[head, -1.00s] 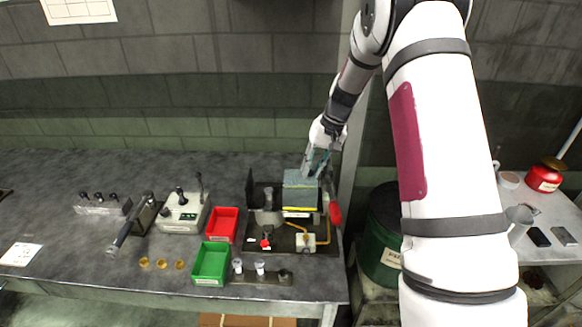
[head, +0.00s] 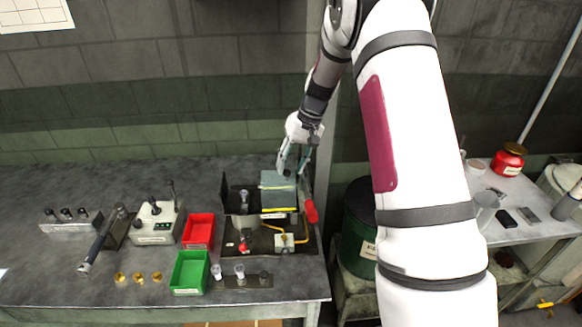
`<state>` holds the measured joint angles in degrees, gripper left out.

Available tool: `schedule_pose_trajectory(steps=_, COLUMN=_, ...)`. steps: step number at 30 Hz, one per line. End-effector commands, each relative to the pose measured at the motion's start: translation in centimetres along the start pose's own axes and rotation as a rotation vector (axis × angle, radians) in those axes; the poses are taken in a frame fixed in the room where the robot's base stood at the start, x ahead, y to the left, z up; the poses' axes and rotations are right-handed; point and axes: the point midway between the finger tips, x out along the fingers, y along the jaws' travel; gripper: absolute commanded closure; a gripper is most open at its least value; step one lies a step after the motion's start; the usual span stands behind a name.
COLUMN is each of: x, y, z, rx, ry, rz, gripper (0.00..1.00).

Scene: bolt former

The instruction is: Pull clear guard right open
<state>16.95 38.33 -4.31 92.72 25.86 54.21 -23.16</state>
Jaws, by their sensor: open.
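The bolt former (head: 262,238) stands on a dark base at the right end of the bench. Its clear guard (head: 278,192), a pale teal see-through box with a yellow lower edge, sits on the right half of the machine. An upright dark panel (head: 224,191) stands at the machine's left, with a grey post (head: 243,203) between panel and guard. My gripper (head: 292,168) is open, pointing down at the guard's upper right edge. Whether the fingers touch the guard cannot be told. A red handle (head: 311,211) hangs at the machine's right side.
A red bin (head: 199,231) and a green bin (head: 189,272) stand left of the machine. A control box (head: 154,224) is further left. A post rises behind the bench's right end, and a green drum (head: 357,240) stands beyond it.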

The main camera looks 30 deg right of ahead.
Motion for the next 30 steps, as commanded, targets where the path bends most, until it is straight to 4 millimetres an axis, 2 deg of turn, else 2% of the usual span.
schedule_pose_trajectory(steps=9, x=-6.4, y=0.1, z=0.0, rx=0.000, ry=0.004, rz=0.002, gripper=0.60)
schedule_pose_trajectory(steps=15, x=-9.5, y=0.1, z=0.0, rx=0.000, ry=0.002, rz=0.001, gripper=0.60)
schedule_pose_trajectory(steps=21, x=-10.8, y=0.1, z=0.0, rx=0.001, ry=0.000, rz=0.001, gripper=0.60)
schedule_pose_trajectory(steps=30, x=-10.8, y=0.1, z=0.0, rx=0.001, ry=0.000, rz=0.001, gripper=0.60)
